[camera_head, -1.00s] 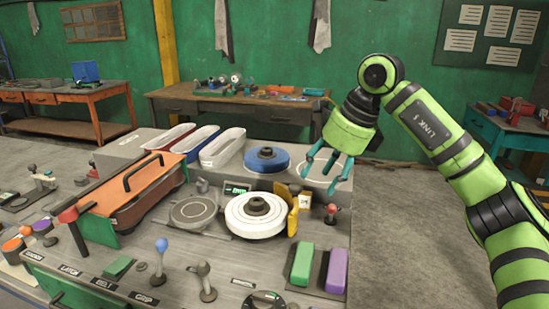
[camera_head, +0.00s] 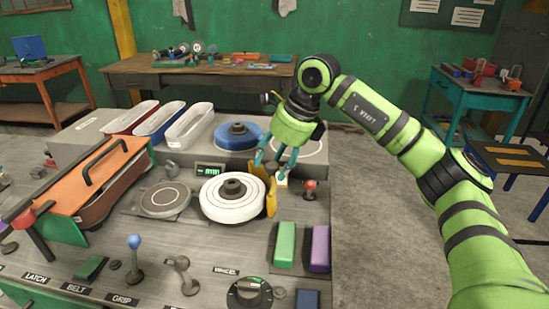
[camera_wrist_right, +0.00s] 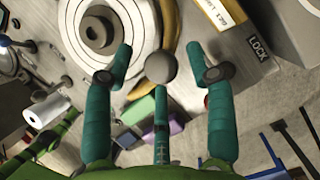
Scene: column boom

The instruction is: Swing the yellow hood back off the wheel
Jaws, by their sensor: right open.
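The white wheel (camera_head: 232,198) lies flat on the console, with a dark hub in its middle. The yellow hood (camera_head: 270,192) stands at the wheel's right side; in the wrist view its yellow edge (camera_wrist_right: 171,25) curves beside the wheel (camera_wrist_right: 118,18). My right gripper (camera_head: 275,168) is open, just above and behind the hood, its fingers pointing down. In the wrist view, a round grey knob (camera_wrist_right: 160,68) shows between the spread fingers; contact cannot be told. My left gripper is not in view.
A blue wheel (camera_head: 238,135) sits behind the white one. A red-topped lever (camera_head: 310,188) stands right of the hood. Green (camera_head: 285,242) and purple (camera_head: 319,247) blocks are in front. An orange cover with a handle (camera_head: 85,180) is at left.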

